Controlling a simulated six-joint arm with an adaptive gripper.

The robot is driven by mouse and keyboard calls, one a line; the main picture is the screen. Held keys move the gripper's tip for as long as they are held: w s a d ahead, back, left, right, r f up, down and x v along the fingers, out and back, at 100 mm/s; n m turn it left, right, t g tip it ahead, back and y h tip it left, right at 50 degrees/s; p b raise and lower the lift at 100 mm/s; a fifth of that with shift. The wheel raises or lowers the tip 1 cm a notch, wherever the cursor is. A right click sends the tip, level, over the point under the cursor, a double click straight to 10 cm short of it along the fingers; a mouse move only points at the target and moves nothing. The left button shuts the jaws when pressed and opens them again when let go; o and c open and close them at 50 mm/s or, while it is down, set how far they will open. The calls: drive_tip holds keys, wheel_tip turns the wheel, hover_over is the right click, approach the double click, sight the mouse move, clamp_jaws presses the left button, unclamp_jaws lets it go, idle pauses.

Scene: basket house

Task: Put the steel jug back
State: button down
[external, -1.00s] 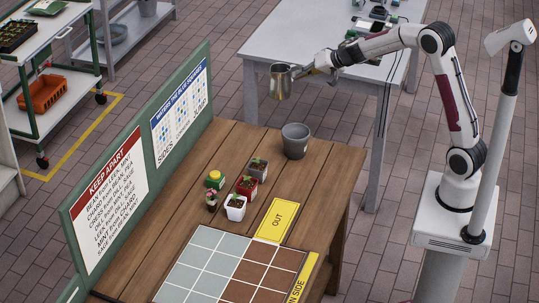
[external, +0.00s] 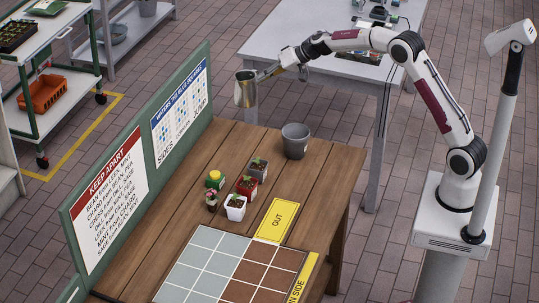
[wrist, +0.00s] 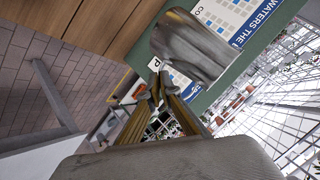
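The steel jug (external: 246,90) is a shiny metal vessel, held in the air above the back left corner of the wooden table (external: 310,190), close to the green board. It looks nearly upright in the external view. My gripper (external: 263,75) reaches it from the right and is shut on its handle side. In the wrist view the jug (wrist: 195,45) sits just past the fingertips of my gripper (wrist: 157,90); the exact contact is partly hidden.
A grey bucket (external: 295,141) stands on the table's far end. A green board (external: 140,170) with signs edges the left side. A grey table (external: 290,45) stands behind.

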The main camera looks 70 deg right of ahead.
drive_tip(key=w+a+f+n+y, duration=0.1)
drive_tip(key=w+f, duration=0.3)
drive_tip(key=f, duration=0.7)
drive_tip(key=shift+w+a+f+n+g+y, duration=0.15)
drive_tip(key=shift+w+n+g+y, duration=0.15)
drive_tip(key=shift+w+n+y, duration=0.1)
drive_tip(key=shift+f, duration=0.1)
wheel_tip(320, 180, down, 6)
idle(0.4)
drive_tip(key=shift+f, duration=1.9)
drive_tip(key=shift+f, duration=0.1)
drive_tip(key=c, duration=2.3)
unclamp_jaws()
drive_tip(key=shift+s, duration=0.1)
